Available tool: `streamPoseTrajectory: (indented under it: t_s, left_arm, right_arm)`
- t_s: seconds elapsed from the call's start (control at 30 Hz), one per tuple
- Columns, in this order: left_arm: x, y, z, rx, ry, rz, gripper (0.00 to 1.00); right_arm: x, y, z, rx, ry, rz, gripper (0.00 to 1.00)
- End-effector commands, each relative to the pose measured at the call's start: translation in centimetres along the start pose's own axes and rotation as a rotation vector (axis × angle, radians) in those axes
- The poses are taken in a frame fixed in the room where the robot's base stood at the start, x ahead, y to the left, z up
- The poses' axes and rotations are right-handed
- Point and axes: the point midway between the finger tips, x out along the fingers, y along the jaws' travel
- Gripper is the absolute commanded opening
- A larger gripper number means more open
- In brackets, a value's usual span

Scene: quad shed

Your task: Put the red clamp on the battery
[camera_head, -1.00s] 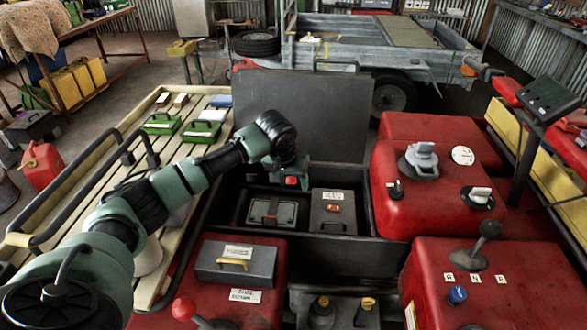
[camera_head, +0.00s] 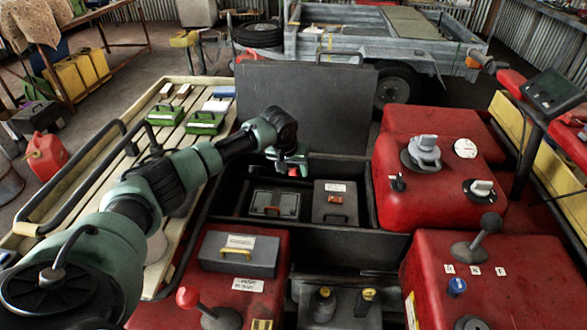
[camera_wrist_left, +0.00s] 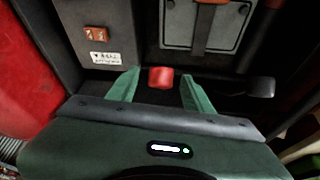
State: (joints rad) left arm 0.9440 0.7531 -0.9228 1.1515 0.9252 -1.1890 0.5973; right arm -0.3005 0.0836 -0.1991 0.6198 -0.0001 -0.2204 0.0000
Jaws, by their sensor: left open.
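My left gripper (camera_head: 289,165) hangs at the back of an open black bin, beside the upright dark lid. In the left wrist view its two green fingers (camera_wrist_left: 160,88) are apart. A small red piece, likely the red clamp (camera_wrist_left: 161,77), shows between the fingertips; the head view shows only a bit of red at the gripper. Contact with it cannot be told. The bin holds a dark case with a brown handle (camera_head: 273,204) and a grey box with an orange part and white label (camera_head: 335,203). I cannot tell which is the battery. My right gripper is not in view.
The dark lid (camera_head: 315,105) stands up behind the bin. Red housings flank it, one at right (camera_head: 430,185). A grey toolbox (camera_head: 238,256) sits front left. A slatted rack (camera_head: 165,140) with green boxes lies left. A trailer (camera_head: 375,45) stands behind.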

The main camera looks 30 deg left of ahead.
Motion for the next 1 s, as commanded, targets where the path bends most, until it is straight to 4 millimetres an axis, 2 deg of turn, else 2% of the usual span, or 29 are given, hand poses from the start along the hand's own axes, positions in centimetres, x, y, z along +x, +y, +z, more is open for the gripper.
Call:
streamPoseTrajectory:
  t_s: [0.07,0.1,0.27,1.0]
  left_arm:
    - [-0.02,0.01,-0.01,0.000,0.000,0.000,0.51]
    - [-0.02,0.01,-0.01,0.000,0.000,0.000,0.45]
    - [-0.03,0.01,0.00,0.000,0.000,0.000,0.00]
    - [-0.04,-0.03,0.00,0.001,0.000,-0.001,0.00]
  right_arm:
    - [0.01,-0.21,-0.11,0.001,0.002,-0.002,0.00]
    - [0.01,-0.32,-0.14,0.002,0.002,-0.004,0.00]
    - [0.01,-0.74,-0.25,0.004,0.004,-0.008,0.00]
    - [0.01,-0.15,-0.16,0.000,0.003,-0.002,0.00]
